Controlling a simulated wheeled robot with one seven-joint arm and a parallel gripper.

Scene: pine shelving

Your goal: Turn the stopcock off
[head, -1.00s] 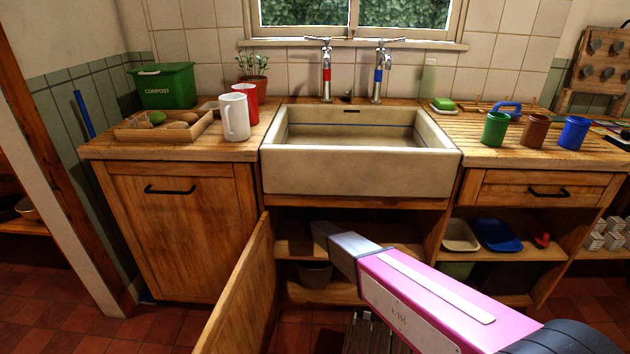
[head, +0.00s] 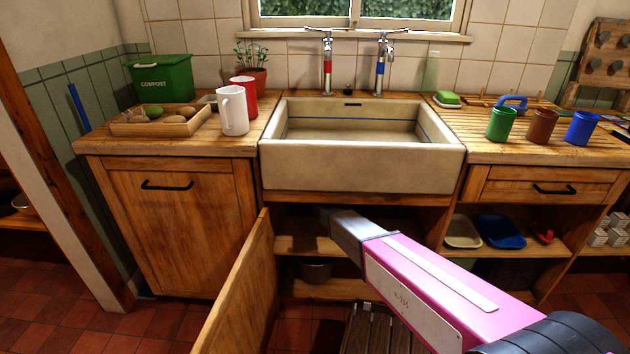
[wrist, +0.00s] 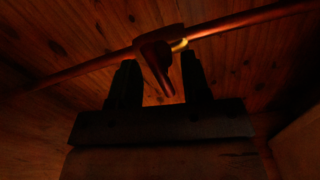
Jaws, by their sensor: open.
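In the dark wrist view, a stopcock (wrist: 158,66) sits on a copper pipe (wrist: 80,73) that crosses the view, rising to the right. Its lever-like handle points down in the picture, towards my gripper. A small brass-coloured part (wrist: 180,45) shines beside it. My gripper (wrist: 157,72) is open, with one dark finger on each side of the handle. I cannot tell whether either finger touches it. In the head view, my pink arm reaches into the open cupboard under the sink (head: 360,168), and the stopcock is hidden there.
The cupboard door (head: 240,290) stands open on the left of my arm. Wooden boards surround the pipe. A grey bowl (head: 314,269) is on the lower shelf. Trays (head: 498,231) lie on the right shelf. Mugs (head: 233,110) and cups stand on the counter above.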

